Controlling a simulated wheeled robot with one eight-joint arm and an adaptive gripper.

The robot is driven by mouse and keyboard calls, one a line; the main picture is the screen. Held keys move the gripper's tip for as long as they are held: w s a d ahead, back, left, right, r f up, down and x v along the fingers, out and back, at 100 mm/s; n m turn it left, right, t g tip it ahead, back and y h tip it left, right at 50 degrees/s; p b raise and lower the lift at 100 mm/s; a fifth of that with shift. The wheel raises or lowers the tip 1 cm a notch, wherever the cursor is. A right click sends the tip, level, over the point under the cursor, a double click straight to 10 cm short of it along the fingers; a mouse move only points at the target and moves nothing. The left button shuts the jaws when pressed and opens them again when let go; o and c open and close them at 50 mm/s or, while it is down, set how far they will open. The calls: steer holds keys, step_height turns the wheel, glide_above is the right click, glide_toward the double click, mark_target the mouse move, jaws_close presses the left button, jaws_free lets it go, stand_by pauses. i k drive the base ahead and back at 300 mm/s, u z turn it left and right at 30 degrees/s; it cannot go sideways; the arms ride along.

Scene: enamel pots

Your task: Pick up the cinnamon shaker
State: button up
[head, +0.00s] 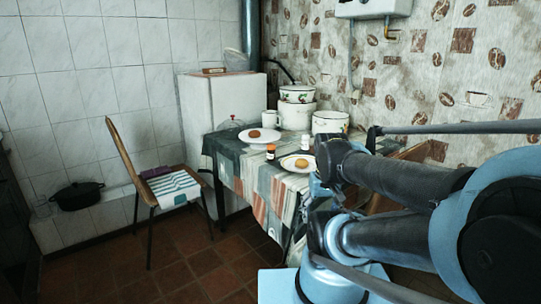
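Two small shakers stand on the cloth-covered table (235,163). One shaker (270,152), dark and orange-brown, stands near the front edge between two plates; its colour fits cinnamon, but no label is readable. The other, a white shaker (305,143), stands behind the right plate. Both look upright. My arm reaches in from the right and covers the table's right part. My gripper's fingers cannot be made out, and nothing is seen touching either shaker.
Plates with round brown food (254,134) (301,163) flank the dark shaker. A white mug (270,119) and enamel pots (297,113) (330,122) stand behind. A chair (150,185) is left of the table. Floor (185,262) is clear in front.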

mark_target(272, 148)
steer(key=u, duration=3.55)
steer(key=k, duration=0.8)
steer(key=z, duration=1.35)
